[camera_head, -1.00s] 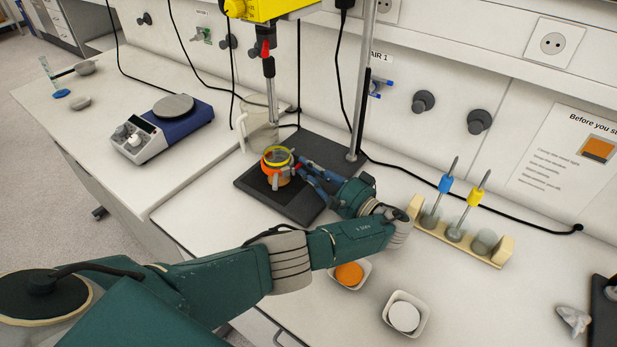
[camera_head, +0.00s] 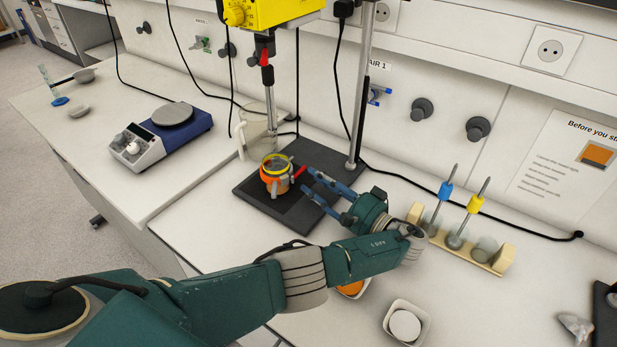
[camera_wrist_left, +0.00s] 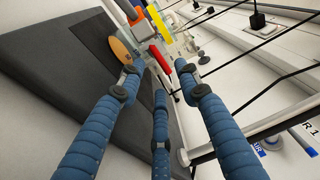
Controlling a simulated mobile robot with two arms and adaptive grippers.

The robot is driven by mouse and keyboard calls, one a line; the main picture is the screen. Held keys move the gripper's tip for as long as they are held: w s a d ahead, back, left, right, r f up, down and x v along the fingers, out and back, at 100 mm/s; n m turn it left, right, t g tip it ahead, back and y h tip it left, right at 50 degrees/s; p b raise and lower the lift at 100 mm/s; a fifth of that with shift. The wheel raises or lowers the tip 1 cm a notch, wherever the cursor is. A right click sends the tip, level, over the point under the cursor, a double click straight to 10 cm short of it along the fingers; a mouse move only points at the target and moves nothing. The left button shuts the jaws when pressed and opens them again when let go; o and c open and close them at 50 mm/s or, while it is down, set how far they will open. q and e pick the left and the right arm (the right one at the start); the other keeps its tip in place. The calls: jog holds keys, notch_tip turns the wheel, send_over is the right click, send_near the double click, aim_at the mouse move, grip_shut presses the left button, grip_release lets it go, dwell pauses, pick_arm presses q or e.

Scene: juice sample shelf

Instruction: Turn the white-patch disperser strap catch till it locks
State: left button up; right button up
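An orange vessel (camera_head: 274,184) with a yellow rim stands on a dark base plate (camera_head: 250,203) below a yellow drive unit (camera_head: 270,10). A grey strap clamp (camera_head: 283,185) is around it, with a red catch handle (camera_head: 300,172) pointing right. My left gripper (camera_head: 309,181) is open and empty, just right of the vessel, its fingers pointing at it and apart from the handle. In the left wrist view, the open blue fingers (camera_wrist_left: 160,84) spread below a red handle (camera_wrist_left: 160,56). I cannot make out a white patch. My right gripper is not in view.
A metal stand rod (camera_head: 359,100) rises behind the plate, and a clear jug (camera_head: 256,137) stands behind the vessel. A tool rack (camera_head: 488,262) is to the right, a white dish (camera_head: 412,340) in front. A hotplate (camera_head: 160,135) sits left. Cables hang behind.

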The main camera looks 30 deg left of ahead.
pick_arm(q)
jog(key=v, duration=0.4)
jog(key=shift+d, duration=0.1)
jog(key=shift+r, duration=0.15)
